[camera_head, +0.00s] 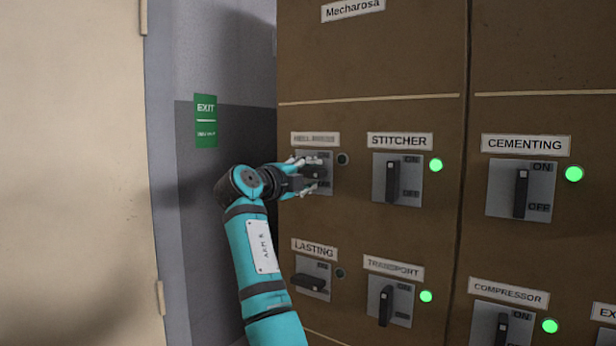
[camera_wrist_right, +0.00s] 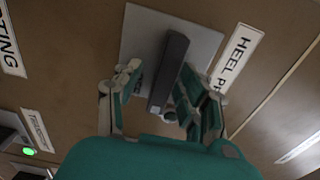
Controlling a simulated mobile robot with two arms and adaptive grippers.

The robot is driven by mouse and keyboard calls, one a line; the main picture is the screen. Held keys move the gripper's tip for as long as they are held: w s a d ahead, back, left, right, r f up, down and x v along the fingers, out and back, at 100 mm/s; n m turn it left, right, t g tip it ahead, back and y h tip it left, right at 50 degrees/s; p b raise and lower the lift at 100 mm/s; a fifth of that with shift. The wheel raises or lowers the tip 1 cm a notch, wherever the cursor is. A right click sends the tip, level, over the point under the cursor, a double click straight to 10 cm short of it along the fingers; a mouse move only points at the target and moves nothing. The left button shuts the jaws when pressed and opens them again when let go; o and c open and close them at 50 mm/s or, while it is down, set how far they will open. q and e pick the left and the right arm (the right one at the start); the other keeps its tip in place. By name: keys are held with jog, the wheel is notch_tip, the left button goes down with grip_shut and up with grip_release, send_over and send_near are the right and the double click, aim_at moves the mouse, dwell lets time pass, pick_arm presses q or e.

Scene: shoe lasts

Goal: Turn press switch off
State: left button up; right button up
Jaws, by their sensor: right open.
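The press switch is a dark lever handle (camera_head: 314,173) on a grey plate (camera_head: 327,160), under a label (camera_head: 315,139) that reads HEEL PRESS. The handle lies about level, and the round lamp (camera_head: 343,159) beside it is dark. My right gripper (camera_head: 308,175) is at this switch and partly covers it. The plate (camera_wrist_right: 205,42) shows behind. My left gripper is not in view.
Nearby switches are STITCHER (camera_head: 393,178), CEMENTING (camera_head: 521,193), TRANSPORT (camera_head: 386,305) and COMPRESSOR (camera_head: 503,328), with green lamps lit. LASTING (camera_head: 311,282), just below, has a level handle and a dark lamp. A wall with a green EXIT sign (camera_head: 206,121) is at left.

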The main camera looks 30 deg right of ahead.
jog(key=v, duration=1.2)
jog(key=shift+w, duration=0.1)
